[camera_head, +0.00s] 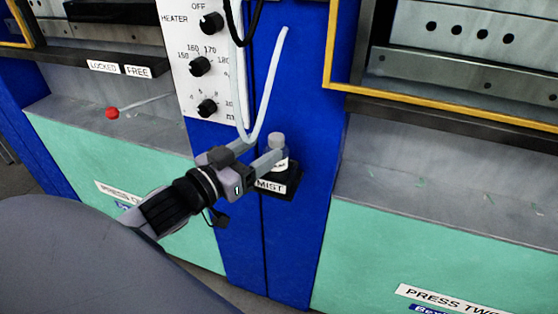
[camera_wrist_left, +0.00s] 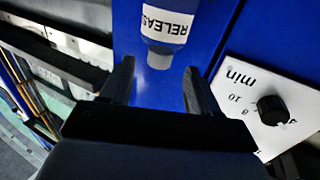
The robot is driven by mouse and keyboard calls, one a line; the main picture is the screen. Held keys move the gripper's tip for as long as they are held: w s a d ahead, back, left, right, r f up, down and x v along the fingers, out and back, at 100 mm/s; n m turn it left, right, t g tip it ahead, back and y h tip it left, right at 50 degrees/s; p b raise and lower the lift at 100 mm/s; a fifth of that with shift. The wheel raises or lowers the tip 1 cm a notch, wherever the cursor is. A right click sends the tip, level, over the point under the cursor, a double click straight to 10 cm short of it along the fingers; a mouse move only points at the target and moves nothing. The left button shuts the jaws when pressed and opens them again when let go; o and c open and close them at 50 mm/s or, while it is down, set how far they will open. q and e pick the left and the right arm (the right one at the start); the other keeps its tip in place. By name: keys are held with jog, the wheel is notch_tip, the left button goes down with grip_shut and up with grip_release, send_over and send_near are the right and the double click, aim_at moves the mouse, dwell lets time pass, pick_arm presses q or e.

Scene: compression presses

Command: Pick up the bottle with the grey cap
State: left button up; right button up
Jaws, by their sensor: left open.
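The bottle (camera_head: 279,164) has a grey cap (camera_head: 277,139) and a white label. It stands upright in a black holder (camera_head: 284,188) marked "MIST" on the blue column. In the left wrist view the bottle (camera_wrist_left: 168,22) appears upside down, with "RELEASE" on its label and the grey cap (camera_wrist_left: 159,59) toward me. My left gripper (camera_head: 264,152) is open, close to the bottle in the head view. In the left wrist view its two fingers lie on either side of the cap's line, with visible gaps. One finger partly hides the bottle in the head view. My right gripper is not in view.
A white panel (camera_head: 190,75) with black knobs is above left on the blue column (camera_head: 300,60). A pale looped hose (camera_head: 262,105) hangs just above the gripper. A red-knobbed lever (camera_head: 112,113) is at left. Press Two's grey ledge (camera_head: 440,190) is at right.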

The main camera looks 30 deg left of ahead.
aim_at(271, 145)
pick_arm(q)
jog(key=shift+w+d+f, duration=0.1)
jog(key=shift+w+d, duration=0.05)
jog(key=shift+w, duration=0.75)
jog(key=shift+w+d+f, duration=0.1)
jog(key=shift+w+d, duration=0.05)
jog(key=shift+w, duration=0.75)
jog(key=shift+w+d+f, duration=0.1)
jog(key=shift+w+d, duration=0.05)
jog(key=shift+w, duration=0.75)
grip_shut()
